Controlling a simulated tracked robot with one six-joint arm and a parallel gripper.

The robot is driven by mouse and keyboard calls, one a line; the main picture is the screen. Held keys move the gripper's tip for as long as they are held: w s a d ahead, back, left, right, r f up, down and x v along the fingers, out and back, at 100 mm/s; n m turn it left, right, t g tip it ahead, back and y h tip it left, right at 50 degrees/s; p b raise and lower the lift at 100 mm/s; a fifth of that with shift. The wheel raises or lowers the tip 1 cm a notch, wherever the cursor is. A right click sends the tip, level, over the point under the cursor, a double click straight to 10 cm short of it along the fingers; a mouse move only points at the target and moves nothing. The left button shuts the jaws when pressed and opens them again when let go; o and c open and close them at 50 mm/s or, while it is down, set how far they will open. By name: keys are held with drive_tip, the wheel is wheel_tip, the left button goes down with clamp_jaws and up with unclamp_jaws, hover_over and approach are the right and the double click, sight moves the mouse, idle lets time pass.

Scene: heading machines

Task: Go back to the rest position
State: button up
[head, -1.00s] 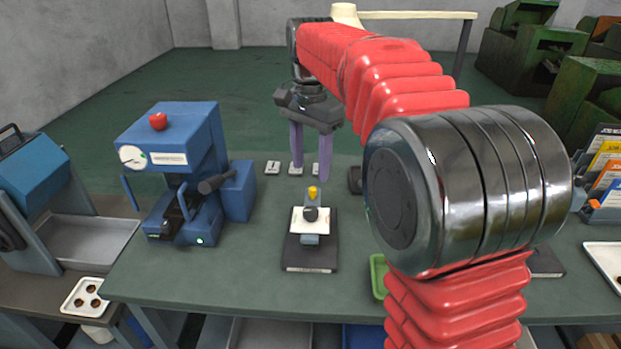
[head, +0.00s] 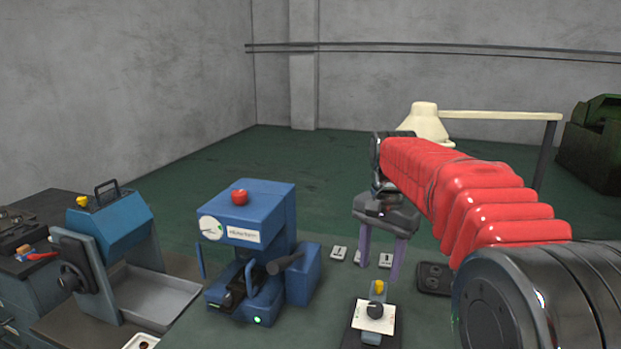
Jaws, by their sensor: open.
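My gripper (head: 382,262) hangs at the end of my red-sleeved arm in the head view, fingers pointing down. Whether the fingertips touch the table I cannot tell.
A blue machine with a red button (head: 245,240) stands left of my gripper. Another blue machine (head: 120,235) with a grey tray (head: 160,300) is farther left. Small pale blocks (head: 338,253) and a dark socket-like block (head: 433,278) lie near the fingers. A cream lamp (head: 425,122) stands behind.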

drive_tip(key=s+f+n+t, duration=0.2)
drive_tip(key=s+n, duration=0.2)
drive_tip(key=s, duration=0.9)
drive_tip(key=s+f+n+t, duration=0.3)
drive_tip(key=s+n, duration=0.1)
drive_tip(key=s, duration=1)
drive_tip(key=shift+s+a+f, duration=0.15)
drive_tip(key=shift+f, duration=0.05)
idle(1.4)
